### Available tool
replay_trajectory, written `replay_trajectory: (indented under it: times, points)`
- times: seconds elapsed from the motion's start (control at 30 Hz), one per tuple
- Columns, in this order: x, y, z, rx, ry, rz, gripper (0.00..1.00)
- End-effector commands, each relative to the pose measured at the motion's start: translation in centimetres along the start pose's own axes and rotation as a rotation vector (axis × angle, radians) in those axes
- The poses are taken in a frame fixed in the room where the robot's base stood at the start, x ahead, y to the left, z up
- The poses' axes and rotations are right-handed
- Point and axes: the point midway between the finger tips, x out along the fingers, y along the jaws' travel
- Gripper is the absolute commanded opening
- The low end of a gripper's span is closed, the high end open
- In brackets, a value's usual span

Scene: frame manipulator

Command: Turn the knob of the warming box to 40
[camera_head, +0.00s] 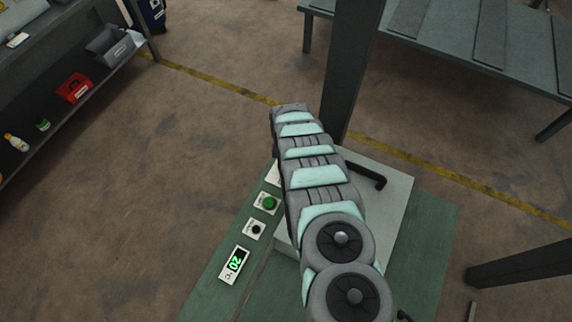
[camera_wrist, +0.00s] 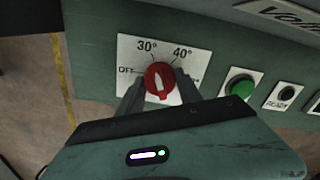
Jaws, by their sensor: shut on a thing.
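The red knob (camera_wrist: 154,76) of the warming box sits on a white dial plate (camera_wrist: 128,50) in the wrist view. The plate reads OFF at left, 30° at upper left and 40° at upper right; a mark at right is partly hidden by a finger. The knob's white line runs nearly up and down in the picture; which end points is unclear. My gripper (camera_wrist: 160,86) is shut on the knob, one finger on each side. In the head view my arm hides the knob and gripper. The box's display (camera_head: 234,264) reads 20 °C.
A green button (camera_wrist: 241,84) and a small black READY indicator (camera_wrist: 284,96) are right of the dial. In the head view, a grey lid (camera_head: 395,190) with a black handle (camera_head: 366,175) lies beside my arm.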

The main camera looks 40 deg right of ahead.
Motion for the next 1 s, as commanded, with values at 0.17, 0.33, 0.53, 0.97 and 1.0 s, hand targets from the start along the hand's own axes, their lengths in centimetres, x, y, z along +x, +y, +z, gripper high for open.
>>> replay_trajectory:
  times: [0.17, 0.33, 0.53, 0.97, 1.0]
  points:
    - [0.02, -0.05, -0.1, 0.164, 0.0, -0.001, 0.01]
    - [0.04, -0.02, -0.1, 0.326, 0.0, 0.0, 0.01]
    - [0.06, 0.02, -0.04, 0.515, 0.0, 0.001, 0.01]
    - [0.05, 0.06, -0.04, 0.827, 0.001, 0.002, 0.01]
    - [0.05, 0.06, -0.05, 0.845, 0.001, 0.002, 0.01]
